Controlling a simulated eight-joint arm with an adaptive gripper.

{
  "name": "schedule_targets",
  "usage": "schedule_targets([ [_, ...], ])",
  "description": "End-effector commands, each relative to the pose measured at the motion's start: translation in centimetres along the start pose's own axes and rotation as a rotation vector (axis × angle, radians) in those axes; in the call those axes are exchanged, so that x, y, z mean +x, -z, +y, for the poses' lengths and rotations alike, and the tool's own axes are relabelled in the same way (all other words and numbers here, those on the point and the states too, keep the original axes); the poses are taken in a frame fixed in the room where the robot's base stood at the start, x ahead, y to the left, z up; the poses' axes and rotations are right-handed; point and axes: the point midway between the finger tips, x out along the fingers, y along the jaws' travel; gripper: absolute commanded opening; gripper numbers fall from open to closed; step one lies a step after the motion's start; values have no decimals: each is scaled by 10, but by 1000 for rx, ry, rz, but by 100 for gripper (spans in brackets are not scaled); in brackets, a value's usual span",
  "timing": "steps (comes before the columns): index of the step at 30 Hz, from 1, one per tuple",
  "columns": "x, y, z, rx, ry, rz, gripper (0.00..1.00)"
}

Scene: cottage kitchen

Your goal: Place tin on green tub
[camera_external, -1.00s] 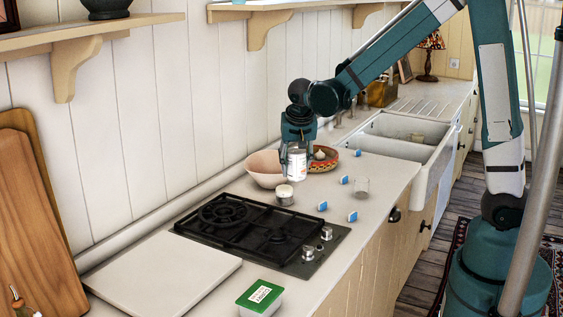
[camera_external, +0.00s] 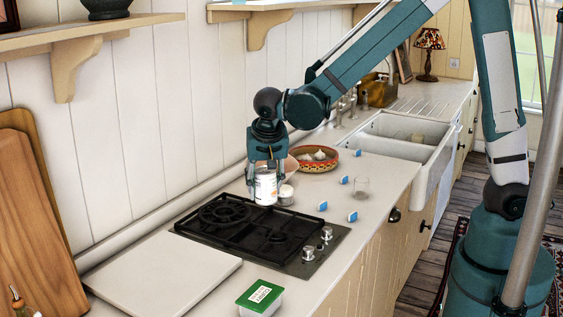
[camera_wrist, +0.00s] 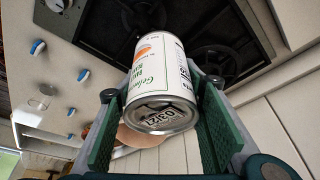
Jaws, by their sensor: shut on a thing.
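My gripper (camera_external: 266,180) is shut on a white tin (camera_external: 265,188) with a printed label and holds it upright above the back right part of the hob. In the wrist view the tin (camera_wrist: 155,75) sits between the two green finger pads, its metal end toward the camera. The green tub (camera_external: 259,298), a small box with a green lid and a white label, stands at the front of the counter. It is well nearer the camera than the gripper. I do not see the tub in the wrist view.
The black hob (camera_external: 255,237) lies between the tin and the tub. A white board (camera_external: 165,275) lies left of the tub.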

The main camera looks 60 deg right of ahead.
Motion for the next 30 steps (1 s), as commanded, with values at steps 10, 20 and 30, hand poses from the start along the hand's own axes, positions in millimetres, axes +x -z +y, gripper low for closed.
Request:
schedule_targets([
  [10,-32,-65,-30,-24,9,2,20],
  [20,-62,-127,-50,-43,18,6,20],
  [30,-93,-191,-63,-61,28,13,20],
])
